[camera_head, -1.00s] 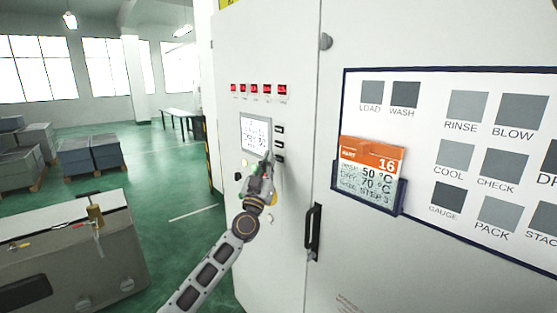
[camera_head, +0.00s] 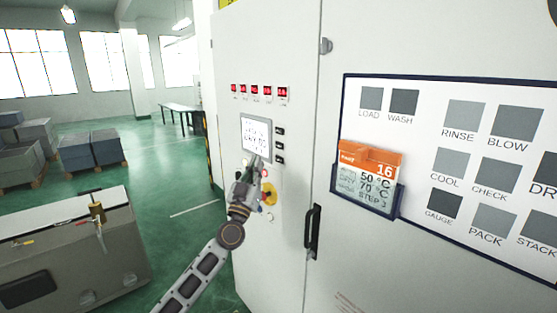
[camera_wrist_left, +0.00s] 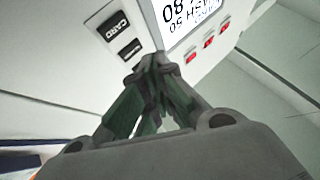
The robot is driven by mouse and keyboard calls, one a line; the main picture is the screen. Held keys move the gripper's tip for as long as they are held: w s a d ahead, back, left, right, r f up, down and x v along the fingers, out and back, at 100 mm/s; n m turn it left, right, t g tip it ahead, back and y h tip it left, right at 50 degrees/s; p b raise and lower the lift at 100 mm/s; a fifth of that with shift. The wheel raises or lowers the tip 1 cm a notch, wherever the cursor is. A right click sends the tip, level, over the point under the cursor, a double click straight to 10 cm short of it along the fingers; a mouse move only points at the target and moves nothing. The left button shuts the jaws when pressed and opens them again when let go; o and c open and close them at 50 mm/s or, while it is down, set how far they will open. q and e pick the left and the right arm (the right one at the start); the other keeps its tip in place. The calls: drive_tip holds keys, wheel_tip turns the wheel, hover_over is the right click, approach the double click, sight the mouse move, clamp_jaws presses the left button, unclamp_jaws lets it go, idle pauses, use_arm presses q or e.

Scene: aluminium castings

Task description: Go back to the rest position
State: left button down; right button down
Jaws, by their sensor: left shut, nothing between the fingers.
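My left gripper (camera_head: 254,164) is in front of the tall white cabinet (camera_head: 268,50), just below its lit screen (camera_head: 256,136). Its fingers are shut with nothing between them. In the left wrist view the closed fingertips (camera_wrist_left: 155,68) point toward the panel, near the black labelled slots (camera_wrist_left: 131,48) and the lower edge of the screen (camera_wrist_left: 185,20). I cannot tell whether the fingertips touch the panel. My right gripper is not in view.
A yellow-ringed knob (camera_head: 270,194) is close beside my left gripper, and a black door handle (camera_head: 313,230) is to its right. An orange-headed card (camera_head: 370,172) sits in a holder on the board. A grey machine (camera_head: 65,255) stands at left; green floor lies between.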

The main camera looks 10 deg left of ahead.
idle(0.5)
use_arm(q)
wheel_tip(320, 180, down, 32)
drive_tip(key=w+a+m+g+b, duration=0.1)
drive_tip(key=w+a+g, duration=0.15)
drive_tip(key=g, duration=0.35)
drive_tip(key=s+f+g+y+b, duration=0.1)
drive_tip(key=s+f+g, duration=0.35)
drive_tip(key=f, duration=1.15)
drive_tip(key=s+f+g, duration=0.2)
drive_tip(key=s+f, duration=0.6)
drive_tip(key=f, duration=0.8)
drive_tip(key=s+a+f+g+y+b, duration=0.15)
drive_tip(key=s+f+g, duration=0.45)
drive_tip(key=s+f, duration=1.85)
drive_tip(key=s+f+g, duration=0.2)
drive_tip(key=s+f, duration=0.2)
drive_tip(key=s, duration=1)
drive_tip(key=s+f+g, duration=0.3)
drive_tip(key=s+f, duration=0.2)
drive_tip(key=s, duration=1)
drive_tip(key=shift+s+a+f+b, duration=0.2)
drive_tip(key=shift+s+b, duration=0.05)
drive_tip(key=shift+b, duration=0.05)
